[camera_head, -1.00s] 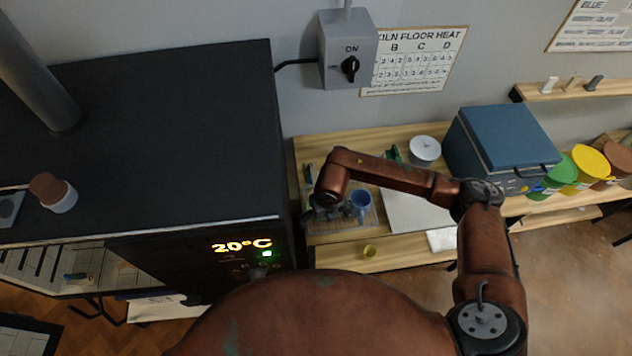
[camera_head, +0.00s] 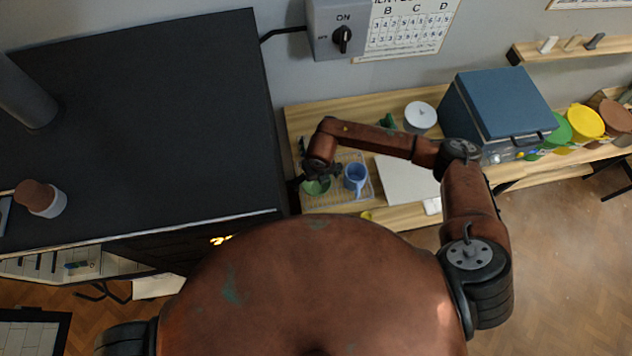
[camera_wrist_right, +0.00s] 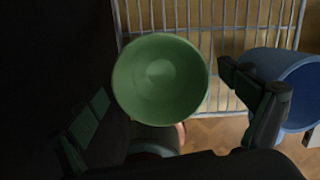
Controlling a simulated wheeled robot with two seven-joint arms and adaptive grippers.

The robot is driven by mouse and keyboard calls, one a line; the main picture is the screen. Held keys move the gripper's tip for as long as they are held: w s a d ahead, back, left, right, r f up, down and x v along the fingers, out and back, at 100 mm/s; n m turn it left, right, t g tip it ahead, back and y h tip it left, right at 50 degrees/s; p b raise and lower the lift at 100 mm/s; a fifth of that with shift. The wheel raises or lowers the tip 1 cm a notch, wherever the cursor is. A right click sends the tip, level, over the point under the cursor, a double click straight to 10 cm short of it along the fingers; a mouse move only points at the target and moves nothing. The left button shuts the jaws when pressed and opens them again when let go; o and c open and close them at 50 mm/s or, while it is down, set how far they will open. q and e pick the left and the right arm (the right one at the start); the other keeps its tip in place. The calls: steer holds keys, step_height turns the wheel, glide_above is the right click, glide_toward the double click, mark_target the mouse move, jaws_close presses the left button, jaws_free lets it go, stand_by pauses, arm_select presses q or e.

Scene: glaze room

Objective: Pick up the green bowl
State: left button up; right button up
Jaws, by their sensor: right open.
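The green bowl (camera_head: 317,187) sits at the left end of the wire rack on the wooden bench, partly hidden under my right gripper (camera_head: 322,172). In the right wrist view the green bowl (camera_wrist_right: 160,78) faces the camera, its inside showing empty. My right gripper (camera_wrist_right: 168,118) is open there, one finger on each side of the bowl in the picture. I cannot tell whether either finger touches the bowl. My left gripper is not in view.
The wire rack (camera_head: 347,196) lies beneath. The dark kiln (camera_head: 150,120) rises close on the left. A pale board (camera_head: 408,182) lies to the right.

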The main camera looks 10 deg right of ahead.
steer(key=shift+f, duration=0.35)
steer(key=shift+c, duration=0.4)
steer(key=c, duration=0.6)
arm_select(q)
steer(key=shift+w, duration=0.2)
arm_select(e)
steer(key=c, duration=0.8)
